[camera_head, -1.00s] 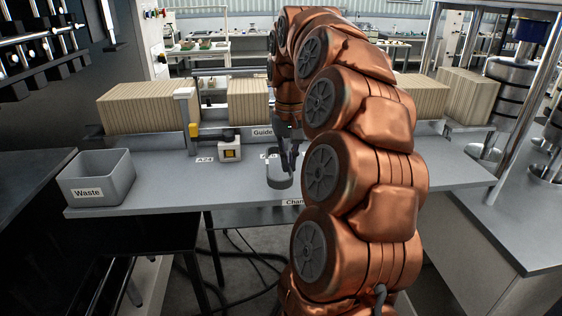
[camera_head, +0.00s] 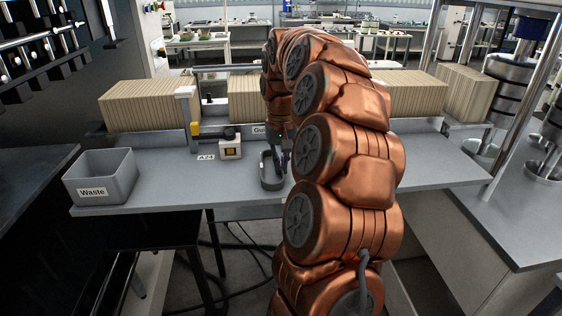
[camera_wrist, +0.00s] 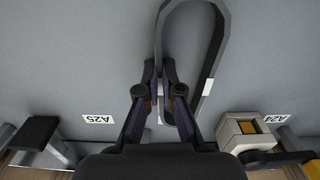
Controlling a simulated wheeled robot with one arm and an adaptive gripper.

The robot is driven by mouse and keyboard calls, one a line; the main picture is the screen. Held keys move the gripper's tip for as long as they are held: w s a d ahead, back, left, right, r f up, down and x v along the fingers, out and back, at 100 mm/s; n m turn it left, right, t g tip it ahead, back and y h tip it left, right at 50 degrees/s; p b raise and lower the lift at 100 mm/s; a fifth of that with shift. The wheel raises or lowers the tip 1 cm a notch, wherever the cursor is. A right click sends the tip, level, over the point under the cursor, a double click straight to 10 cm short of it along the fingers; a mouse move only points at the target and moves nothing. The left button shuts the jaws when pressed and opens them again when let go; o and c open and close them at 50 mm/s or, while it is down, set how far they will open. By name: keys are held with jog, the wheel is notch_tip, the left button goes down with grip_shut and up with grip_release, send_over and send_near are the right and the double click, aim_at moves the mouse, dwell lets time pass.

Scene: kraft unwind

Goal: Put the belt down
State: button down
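The belt (camera_head: 263,172) is a dark grey closed loop at the middle of the bench, near its front edge. In the wrist view the belt (camera_wrist: 218,55) shows as a long loop with a small pale mark on its right strand. My gripper (camera_head: 280,158) is above the bench at the belt's right side. In the wrist view my gripper's fingertips (camera_wrist: 159,68) are close together with the belt's left strand between them. I cannot tell whether the belt's lower edge touches the bench top.
The grey bench (camera_head: 400,165) is clear to the right. Label A24 (camera_head: 206,157) and a cream box with a yellow window (camera_head: 230,149) are left of the belt; label A25 (camera_wrist: 99,119) shows in the wrist view. A waste bin (camera_head: 100,178) stands far left. Kraft stacks (camera_head: 150,103) line the back.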

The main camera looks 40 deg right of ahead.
jog(key=shift+f, duration=0.15)
jog(key=c, duration=1.8)
grip_release()
jog(key=shift+f, duration=0.1)
jog(key=o, duration=0.5)
jog(key=shift+r+b, duration=1.2)
jog(key=shift+r, duration=2.45)
jog(key=shift+r+p, duration=1.35)
jog(key=shift+r, duration=1.25)
